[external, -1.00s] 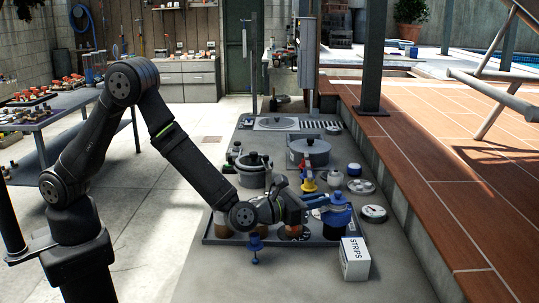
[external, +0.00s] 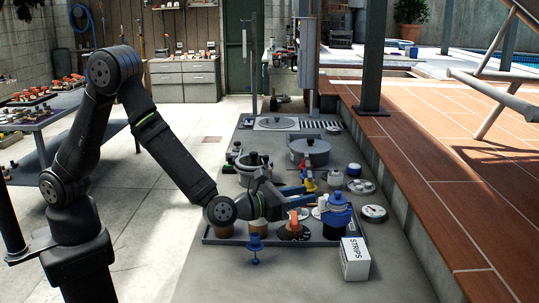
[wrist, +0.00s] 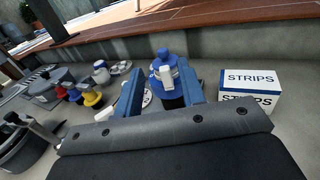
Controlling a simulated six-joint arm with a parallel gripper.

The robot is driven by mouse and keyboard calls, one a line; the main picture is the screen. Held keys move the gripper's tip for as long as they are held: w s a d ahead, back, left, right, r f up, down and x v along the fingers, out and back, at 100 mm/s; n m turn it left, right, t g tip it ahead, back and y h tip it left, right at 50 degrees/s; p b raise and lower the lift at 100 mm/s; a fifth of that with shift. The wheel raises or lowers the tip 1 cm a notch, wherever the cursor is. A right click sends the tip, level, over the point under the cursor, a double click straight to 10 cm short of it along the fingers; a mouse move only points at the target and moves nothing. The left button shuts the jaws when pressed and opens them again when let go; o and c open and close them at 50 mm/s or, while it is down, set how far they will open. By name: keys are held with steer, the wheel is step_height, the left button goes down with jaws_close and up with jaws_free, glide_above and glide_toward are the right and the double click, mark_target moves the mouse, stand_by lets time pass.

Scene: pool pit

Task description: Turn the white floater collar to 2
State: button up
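My gripper (external: 311,193) is open and level, with its two blue fingers apart. It also shows from behind in the wrist view (wrist: 160,68). A blue floater-like body (external: 337,212) with a blue cap stands to its right, and a white tab (wrist: 166,77) shows on its front in the wrist view. This body appears beyond and between the fingers, with nothing visibly gripped.
A white STRIPS box (external: 355,259) stands front right, and a round gauge (external: 373,212) lies behind it. A blue knob (external: 255,246) and an orange-handled valve (external: 295,224) are in front. Red, yellow and blue fittings (external: 308,180) and a grey lidded pot (external: 310,151) stand behind.

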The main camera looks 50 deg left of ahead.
steer(key=shift+r, duration=2.3)
glide_toward(320, 199)
steer(key=x, duration=0.4)
steer(key=shift+w+a, duration=0.1)
steer(key=shift+w, duration=0.05)
steer(key=x, duration=0.3)
steer(key=shift+w+f, duration=0.1)
steer(key=shift+w, duration=0.25)
steer(key=shift+w+d, duration=0.35)
steer(key=shift+w, duration=0.25)
jaws_close()
